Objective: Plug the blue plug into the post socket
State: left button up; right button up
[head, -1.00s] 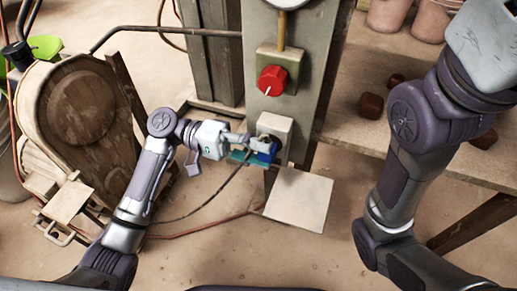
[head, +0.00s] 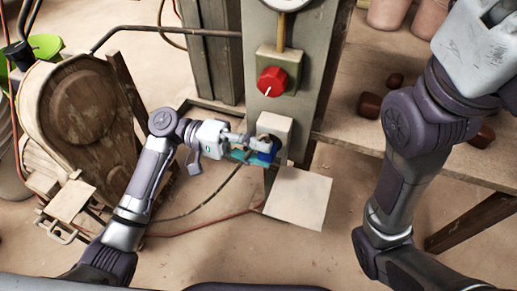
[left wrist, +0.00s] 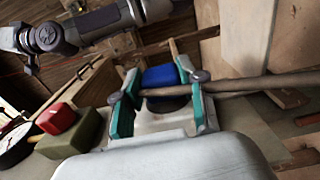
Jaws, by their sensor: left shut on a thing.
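The blue plug (head: 264,156) is at the face of the pale socket box (head: 275,127) low on the grey-green post. My left gripper (head: 250,152) is shut on the plug. In the left wrist view, the blue plug (left wrist: 160,77) sits between the teal fingers of my left gripper (left wrist: 160,98), and its thick cable (left wrist: 235,86) crosses in front. The socket's opening is hidden behind the plug and gripper, so I cannot tell whether the plug is seated. My right arm shows at the right; its fingertips are outside the picture.
A red knob (head: 271,81) is on the post (head: 310,75) above the socket box. A pale square plate (head: 299,198) lies below it. A wooden bench (head: 345,132) with brown blocks stands to the right. A rounded wooden housing (head: 78,125) stands at the left.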

pick_arm(q)
jog(key=shift+w+d, duration=0.1)
jog(key=shift+w, duration=0.3)
dwell(0.4)
jog(key=o, duration=1.2)
